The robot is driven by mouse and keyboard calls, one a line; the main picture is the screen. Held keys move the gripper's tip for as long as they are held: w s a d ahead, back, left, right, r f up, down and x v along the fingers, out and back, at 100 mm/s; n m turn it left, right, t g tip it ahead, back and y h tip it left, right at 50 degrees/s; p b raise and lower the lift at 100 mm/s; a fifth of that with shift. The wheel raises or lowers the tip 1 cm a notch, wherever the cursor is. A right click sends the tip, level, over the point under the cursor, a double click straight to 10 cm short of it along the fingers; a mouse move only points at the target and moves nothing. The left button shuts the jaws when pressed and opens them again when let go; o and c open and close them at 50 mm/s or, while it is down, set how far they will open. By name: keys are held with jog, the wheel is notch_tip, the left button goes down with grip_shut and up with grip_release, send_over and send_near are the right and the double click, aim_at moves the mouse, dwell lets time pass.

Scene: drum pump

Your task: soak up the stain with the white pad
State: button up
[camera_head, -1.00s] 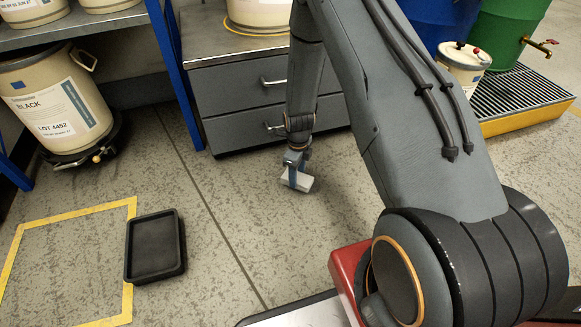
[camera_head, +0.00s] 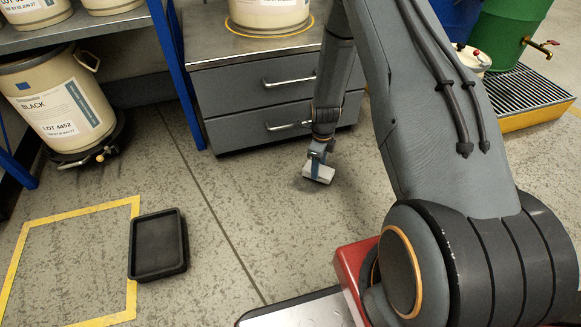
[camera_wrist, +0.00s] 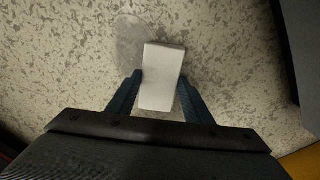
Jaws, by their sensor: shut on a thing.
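The white pad (camera_head: 318,174) is held low near the floor in the head view, in front of the grey drawer unit. It also shows in the wrist view (camera_wrist: 161,72), gripped across its width. My gripper (camera_head: 317,165) points downward and is shut on the pad; its two dark blue fingers flank the pad in the wrist view (camera_wrist: 158,92). The stain (camera_wrist: 130,42) is a darker grey, smooth patch on the speckled floor. It shows beside and beyond the upper left of the pad. The pad hides part of it. I cannot tell whether the pad touches the floor.
A black tray (camera_head: 158,245) lies on the floor at left beside a yellow-taped square (camera_head: 72,213). The drawer unit (camera_head: 235,107) stands behind my gripper. A drum labelled BLACK (camera_head: 62,103) is at far left. A yellow grated platform (camera_head: 535,112) is at right. Floor between is clear.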

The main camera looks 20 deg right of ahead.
jog(key=shift+r+p, duration=2.1)
jog(key=shift+r, duration=1)
